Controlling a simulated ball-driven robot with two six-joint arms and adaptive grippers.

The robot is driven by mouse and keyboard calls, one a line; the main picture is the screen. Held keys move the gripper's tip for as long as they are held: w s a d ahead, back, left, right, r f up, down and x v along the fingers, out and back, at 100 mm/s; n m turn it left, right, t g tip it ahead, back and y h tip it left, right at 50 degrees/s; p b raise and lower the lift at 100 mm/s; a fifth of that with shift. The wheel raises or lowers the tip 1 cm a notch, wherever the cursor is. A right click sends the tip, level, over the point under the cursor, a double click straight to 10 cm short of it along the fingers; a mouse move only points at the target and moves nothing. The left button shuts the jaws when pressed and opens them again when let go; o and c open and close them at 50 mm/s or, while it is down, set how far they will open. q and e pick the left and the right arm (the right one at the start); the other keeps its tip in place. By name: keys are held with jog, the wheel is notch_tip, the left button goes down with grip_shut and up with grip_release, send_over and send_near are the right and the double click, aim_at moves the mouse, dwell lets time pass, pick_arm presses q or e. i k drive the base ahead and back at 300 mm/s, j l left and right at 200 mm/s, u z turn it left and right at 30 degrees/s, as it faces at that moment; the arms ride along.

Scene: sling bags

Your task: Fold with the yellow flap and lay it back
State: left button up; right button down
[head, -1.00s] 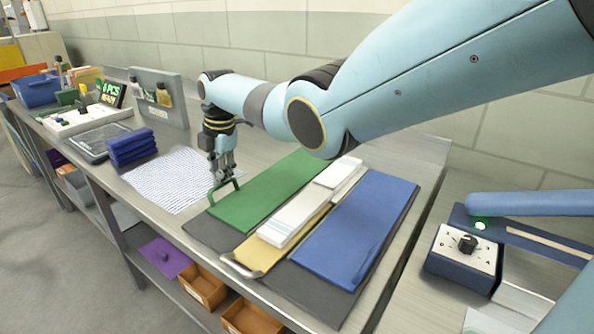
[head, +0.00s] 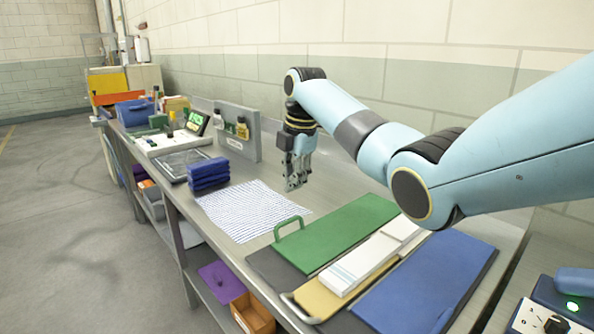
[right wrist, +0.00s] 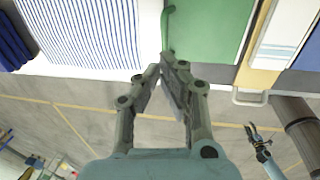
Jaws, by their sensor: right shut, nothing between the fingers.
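The yellow flap (head: 318,300) lies flat on a dark mat (head: 273,268), with a pale handle (head: 297,311) at its near end. A white striped folded cloth (head: 362,266) lies on it and hides most of it. My right gripper (head: 293,187) is shut and empty, above the bench beyond the green handle. My left gripper shows small in the right wrist view (right wrist: 260,132), apparently open, over the floor.
A striped sheet (head: 245,210) lies left of the flaps, with stacked blue cloths (head: 207,174) behind it. A grey upright board (head: 237,133) with bottles stands farther back. Orange (head: 252,312) and purple (head: 222,280) items sit on the shelf below. A control box (head: 548,318) stands at right.

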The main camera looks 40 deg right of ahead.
aim_at(314, 297)
jog(key=k+j, duration=0.75)
jog(key=j, duration=0.25)
